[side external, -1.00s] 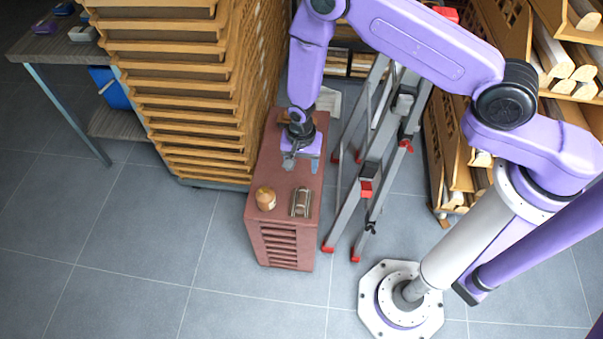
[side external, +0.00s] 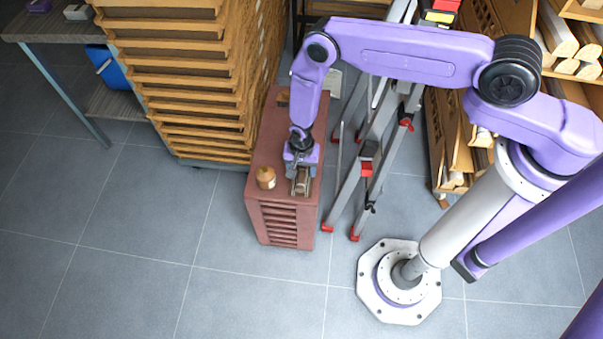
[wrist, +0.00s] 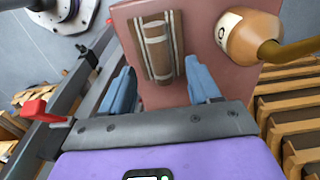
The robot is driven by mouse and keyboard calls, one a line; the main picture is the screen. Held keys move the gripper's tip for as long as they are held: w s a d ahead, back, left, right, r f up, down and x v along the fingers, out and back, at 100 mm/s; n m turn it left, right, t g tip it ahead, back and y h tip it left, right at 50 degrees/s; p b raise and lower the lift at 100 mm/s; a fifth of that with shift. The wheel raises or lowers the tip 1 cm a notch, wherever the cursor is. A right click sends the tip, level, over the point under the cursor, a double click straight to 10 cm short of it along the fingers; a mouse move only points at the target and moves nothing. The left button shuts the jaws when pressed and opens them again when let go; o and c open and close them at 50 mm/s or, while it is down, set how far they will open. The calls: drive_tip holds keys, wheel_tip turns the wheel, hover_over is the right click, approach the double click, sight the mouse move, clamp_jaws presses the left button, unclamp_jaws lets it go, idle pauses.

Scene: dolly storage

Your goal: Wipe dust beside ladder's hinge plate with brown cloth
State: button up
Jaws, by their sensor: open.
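A brown strip-like bundle with pale bands (wrist: 158,45), perhaps the brown cloth, lies on top of the red-brown cabinet (side external: 277,112). It also shows in the side view (side external: 301,186), partly covered by my gripper. My gripper (wrist: 160,70) is open, with its blue-grey fingers on either side of the near end of the bundle. I cannot tell whether they touch it. In the side view my gripper (side external: 300,172) is low over the cabinet top. The grey ladder with red feet (side external: 349,190) stands just right of the cabinet. I cannot make out its hinge plate or any dust.
A round tan pot (side external: 266,177) with a brown handle sits on the cabinet, close left of my gripper. A tall stack of wooden trays (side external: 190,85) stands to the left. Shelves with rolls (side external: 450,165) stand right of the ladder.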

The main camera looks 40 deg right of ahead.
sight(302, 177)
drive_tip(key=shift+f, duration=1.7)
clamp_jaws()
drive_tip(key=shift+r, duration=3)
